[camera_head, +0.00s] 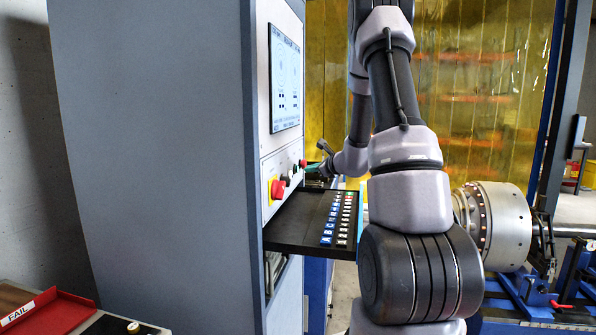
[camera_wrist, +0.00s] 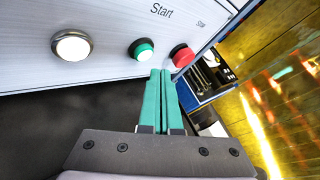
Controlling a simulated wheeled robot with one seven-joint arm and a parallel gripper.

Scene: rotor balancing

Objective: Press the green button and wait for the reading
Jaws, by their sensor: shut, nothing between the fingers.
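In the wrist view the green button (camera_wrist: 143,50) is on the light panel, with a bright white face inside its green rim. "Start" is printed above and to the right of it. My gripper (camera_wrist: 160,72) is shut and empty, its two teal fingers together. Its tips are just below and right of the green button in the picture, between it and a red button (camera_wrist: 181,56); I cannot tell whether they touch the panel.
A white button (camera_wrist: 72,45) is left of the green one. A red knob on a yellow base (camera_head: 276,188) is lower on the panel. The rotor (camera_head: 505,225) is on the right, a red FAIL tray (camera_head: 55,310) at the lower left.

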